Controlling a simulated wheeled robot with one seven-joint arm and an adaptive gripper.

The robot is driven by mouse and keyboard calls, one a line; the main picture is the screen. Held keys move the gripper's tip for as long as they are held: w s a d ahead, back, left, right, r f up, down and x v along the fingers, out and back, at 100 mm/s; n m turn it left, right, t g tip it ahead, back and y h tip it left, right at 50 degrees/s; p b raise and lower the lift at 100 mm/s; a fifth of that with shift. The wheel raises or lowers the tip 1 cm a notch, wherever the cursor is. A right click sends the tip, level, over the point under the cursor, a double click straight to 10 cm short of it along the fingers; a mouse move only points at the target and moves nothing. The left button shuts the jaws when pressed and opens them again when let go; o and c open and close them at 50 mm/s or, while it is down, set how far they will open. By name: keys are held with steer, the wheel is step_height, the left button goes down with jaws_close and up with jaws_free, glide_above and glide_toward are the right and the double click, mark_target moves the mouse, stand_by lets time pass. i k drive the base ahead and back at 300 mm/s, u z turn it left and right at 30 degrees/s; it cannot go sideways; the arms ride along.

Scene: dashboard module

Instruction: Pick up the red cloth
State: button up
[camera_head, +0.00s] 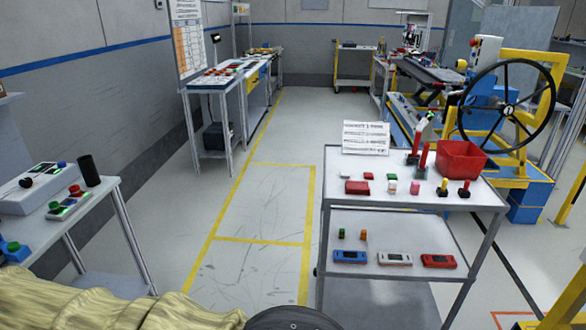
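I cannot make out a red cloth for certain in the head view. A small flat red item (357,187) lies on the top of the grey cart at the right; it is too small to tell whether it is cloth. A red open bin (461,160) stands at the back right of the same top. My gripper is not in view.
The two-level cart (462,193) also carries small blocks, red upright tools and a white sign (366,137); handheld devices (394,258) lie on its lower shelf. A table with button boxes (68,205) stands left. A steering wheel rig (508,108) stands behind. The floor between (262,200) is clear.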

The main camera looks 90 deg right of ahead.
mark_target(356, 188)
steer(key=u, duration=0.05)
steer(key=k, duration=0.55)
steer(key=z, duration=2)
